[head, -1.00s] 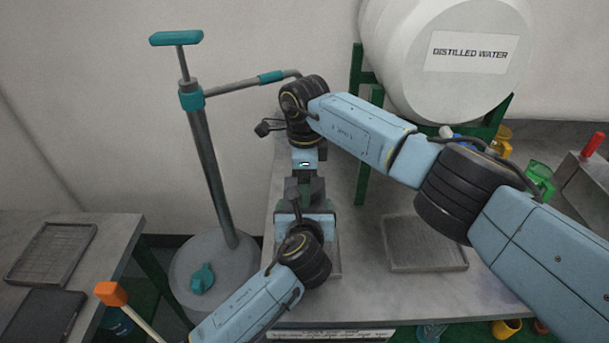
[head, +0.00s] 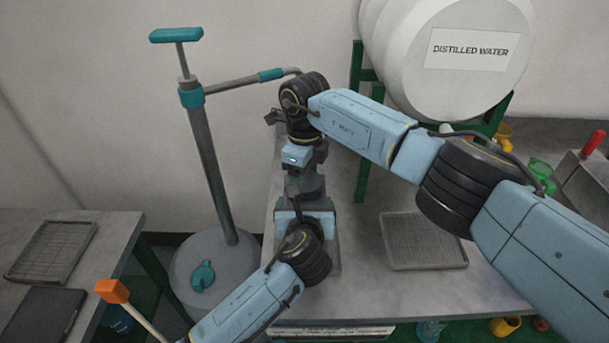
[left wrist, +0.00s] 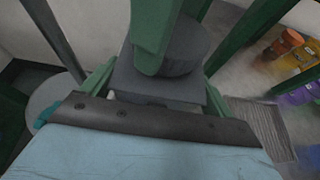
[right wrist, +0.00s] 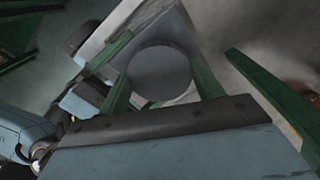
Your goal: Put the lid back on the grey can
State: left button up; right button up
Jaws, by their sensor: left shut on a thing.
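The grey can (left wrist: 150,88) has a square, block-like upper part in the left wrist view. My left gripper (head: 305,208) is shut on it above the bench. A round, dark grey piece that looks like the lid (left wrist: 185,48) is over the block; it also shows as a flat disc in the right wrist view (right wrist: 160,74). I cannot tell whether it is fully seated. My right gripper (head: 301,168) is directly above, tilted, with its green fingers on either side of the disc. It appears open. The lower can is mostly hidden by my left gripper.
A bench (head: 360,285) lies beneath, with an empty grey tray (head: 425,241) to the right. A teal-handled pump stand (head: 208,165) stands left. A white distilled water tank (head: 440,80) on a green frame is behind right. Coloured containers sit at far right.

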jog(key=o, duration=0.4)
jog(key=shift+r, duration=2.25)
notch_tip(320, 180, up, 4)
jog(key=m, duration=0.4)
jog(key=shift+f, duration=0.25)
jog(key=shift+f, duration=4.05)
